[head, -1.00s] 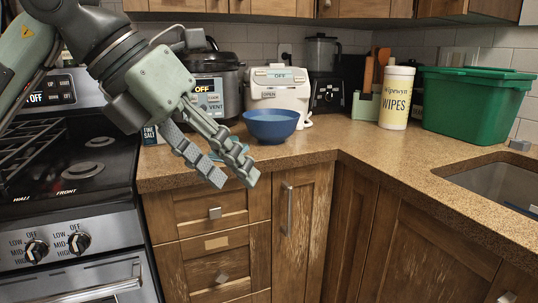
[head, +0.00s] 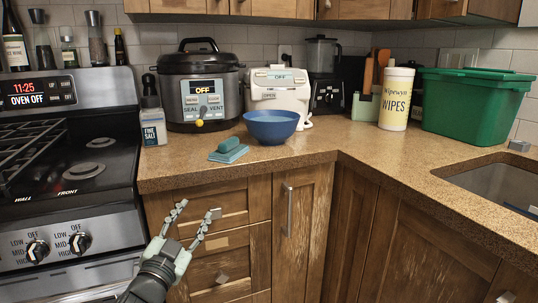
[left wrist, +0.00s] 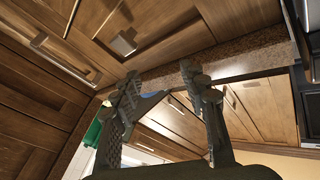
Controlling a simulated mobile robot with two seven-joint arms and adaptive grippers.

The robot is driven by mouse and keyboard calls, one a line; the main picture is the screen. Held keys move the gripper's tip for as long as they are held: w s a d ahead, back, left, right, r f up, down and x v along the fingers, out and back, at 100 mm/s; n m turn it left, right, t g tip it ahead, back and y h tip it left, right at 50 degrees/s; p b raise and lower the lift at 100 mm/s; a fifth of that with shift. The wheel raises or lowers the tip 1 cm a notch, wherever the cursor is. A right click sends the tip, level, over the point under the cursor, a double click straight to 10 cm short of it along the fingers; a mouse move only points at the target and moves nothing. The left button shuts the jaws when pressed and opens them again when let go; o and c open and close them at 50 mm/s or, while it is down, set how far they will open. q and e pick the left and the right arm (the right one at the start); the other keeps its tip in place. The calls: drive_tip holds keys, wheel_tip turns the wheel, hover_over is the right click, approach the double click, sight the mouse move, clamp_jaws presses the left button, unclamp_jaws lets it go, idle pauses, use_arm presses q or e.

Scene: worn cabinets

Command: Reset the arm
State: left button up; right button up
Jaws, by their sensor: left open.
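My left gripper (head: 197,222) is at the lower left of the head view, below the counter edge and in front of the wooden drawers (head: 222,205). Its two fingers are spread apart with nothing between them. In the left wrist view the open fingers (left wrist: 160,88) point up toward the underside of the counter edge, with drawer fronts above and to the left. My right gripper is not in view.
The stove (head: 75,180) is at the left. A sink (head: 495,185) is at the right.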

use_arm(q)
drive_tip(key=s+a+f+n+g+y, duration=0.2)
drive_tip(key=s+a+f+g, duration=0.15)
drive_tip(key=f, duration=0.55)
drive_tip(key=s+a+f+n+g+y, duration=0.15)
drive_tip(key=s+f, duration=0.25)
drive_tip(key=f, duration=0.6)
drive_tip(key=s+a+f+n+g+y, duration=0.1)
drive_tip(key=s+a+f+n+g, duration=0.2)
drive_tip(key=f, duration=0.6)
drive_tip(key=s+f+g, duration=0.4)
drive_tip(key=s+f, duration=0.4)
drive_tip(key=s, duration=0.3)
drive_tip(key=s+a+f+g, duration=0.1)
drive_tip(key=s+f+g, duration=0.3)
drive_tip(key=s+f, duration=0.3)
drive_tip(key=s, duration=0.5)
drive_tip(key=shift+f, duration=0.4)
